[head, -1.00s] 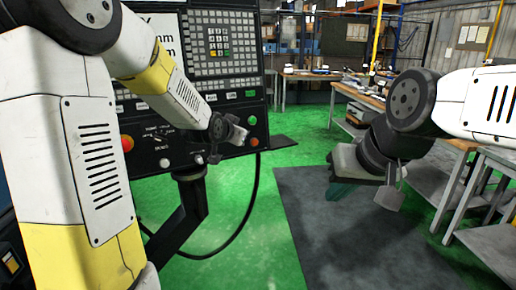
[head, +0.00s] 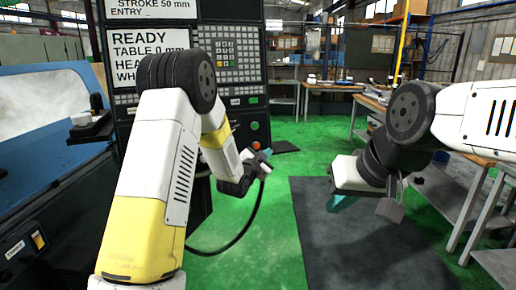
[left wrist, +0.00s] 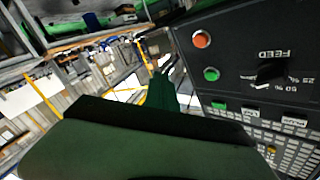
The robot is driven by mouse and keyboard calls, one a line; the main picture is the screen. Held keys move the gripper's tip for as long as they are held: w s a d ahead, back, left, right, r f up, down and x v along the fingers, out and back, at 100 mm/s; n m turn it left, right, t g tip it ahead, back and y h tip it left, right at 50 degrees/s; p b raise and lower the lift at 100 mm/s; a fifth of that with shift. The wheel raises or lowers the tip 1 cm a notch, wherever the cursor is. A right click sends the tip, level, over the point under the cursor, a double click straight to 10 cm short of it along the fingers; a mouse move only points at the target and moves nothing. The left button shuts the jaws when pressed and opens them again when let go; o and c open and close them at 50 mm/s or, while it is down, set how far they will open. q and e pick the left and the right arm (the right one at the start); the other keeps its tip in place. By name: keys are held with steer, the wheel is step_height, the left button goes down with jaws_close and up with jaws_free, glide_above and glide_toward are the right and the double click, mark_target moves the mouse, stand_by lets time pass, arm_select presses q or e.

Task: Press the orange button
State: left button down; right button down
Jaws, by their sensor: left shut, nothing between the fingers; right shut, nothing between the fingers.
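The control panel (head: 228,62) stands upright behind my left arm. At its lower right edge is an orange-red button (head: 256,145), just below a green button (head: 254,126). My left gripper (head: 266,153) is shut and empty, its teal fingertips beside and slightly below the orange-red button in the head view. In the upside-down left wrist view, the orange-red button (left wrist: 201,39) and green button (left wrist: 211,74) lie right of the shut fingers (left wrist: 166,88), with a visible gap. My right gripper (head: 341,203) is shut and empty, far from the panel, over the dark mat.
A black cable (head: 243,232) hangs below the panel. The blue machine (head: 45,130) stands at the left. Workbenches (head: 455,190) line the right side. Green floor and a dark mat (head: 350,250) are open in the middle.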

mark_target(258, 149)
arm_select(q)
steer(key=shift+w, duration=0.1)
steer(key=shift+w+a+f, duration=0.25)
steer(key=shift+w+a, duration=0.3)
steer(key=shift+w, duration=0.75)
steer(key=shift+w+a+f, duration=0.3)
steer(key=shift+w+a, duration=0.3)
steer(key=shift+w, duration=0.75)
steer(key=shift+w+a+f, duration=0.25)
steer(key=shift+w+a, duration=0.3)
steer(key=shift+w, duration=0.75)
steer(key=shift+w+a, duration=0.1)
steer(key=shift+w, duration=0.25)
steer(key=shift+w+a+f, duration=0.1)
steer(key=shift+w+a, duration=0.1)
steer(key=shift+w, duration=0.2)
steer(key=shift+s, duration=0.15)
steer(key=shift+s+d, duration=0.35)
steer(key=shift+s, duration=0.3)
steer(key=shift+s+d+r, duration=0.2)
steer(key=shift+s+d, duration=0.1)
steer(key=shift+s, duration=0.45)
steer(key=shift+s+d+r, duration=0.15)
steer(key=shift+s+d, duration=0.15)
steer(key=shift+s, duration=0.5)
steer(key=shift+s+d+r, duration=0.2)
steer(key=shift+s+d, duration=0.1)
steer(key=shift+s, duration=0.45)
